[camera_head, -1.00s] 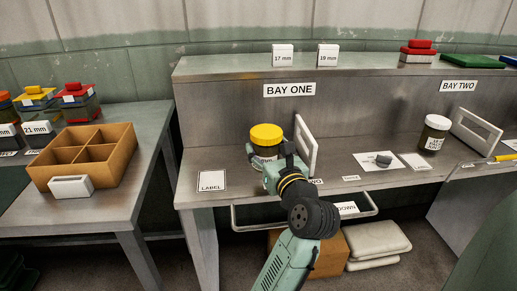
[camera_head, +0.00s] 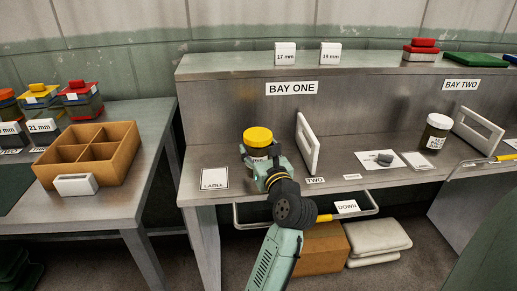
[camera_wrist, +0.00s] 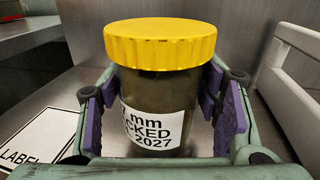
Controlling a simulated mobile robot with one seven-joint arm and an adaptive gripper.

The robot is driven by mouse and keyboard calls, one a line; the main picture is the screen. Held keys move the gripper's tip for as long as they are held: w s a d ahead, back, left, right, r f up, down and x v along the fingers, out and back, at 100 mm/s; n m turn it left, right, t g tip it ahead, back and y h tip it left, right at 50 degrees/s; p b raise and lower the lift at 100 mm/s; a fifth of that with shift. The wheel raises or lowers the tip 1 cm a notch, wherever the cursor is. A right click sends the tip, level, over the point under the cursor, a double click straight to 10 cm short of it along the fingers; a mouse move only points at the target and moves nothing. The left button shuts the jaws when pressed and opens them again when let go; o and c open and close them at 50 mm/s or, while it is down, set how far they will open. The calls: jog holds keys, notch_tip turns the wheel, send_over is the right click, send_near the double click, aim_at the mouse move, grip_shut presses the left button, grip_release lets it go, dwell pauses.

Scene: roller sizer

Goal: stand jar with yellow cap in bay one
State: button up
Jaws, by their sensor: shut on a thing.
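The jar with the yellow cap (camera_head: 258,138) is upright in bay one, below the "BAY ONE" sign (camera_head: 291,88). In the wrist view the jar (camera_wrist: 155,100) is dark with a white label, partly readable, ending in 2027. My gripper (camera_head: 260,165) is shut on the jar, with its purple finger pads (camera_wrist: 232,112) on both sides of the body below the cap. The jar's base is hidden by my gripper, so I cannot tell whether it touches the bench.
A white upright divider frame (camera_head: 308,144) stands right of the jar. A "LABEL" card (camera_head: 214,179) lies to the left. A white-capped jar (camera_head: 436,132) stands near bay two. A wire rail (camera_head: 365,209) runs along the bench front. A compartment box (camera_head: 88,155) sits on the left table.

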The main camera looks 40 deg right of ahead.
jog(key=o, duration=1.5)
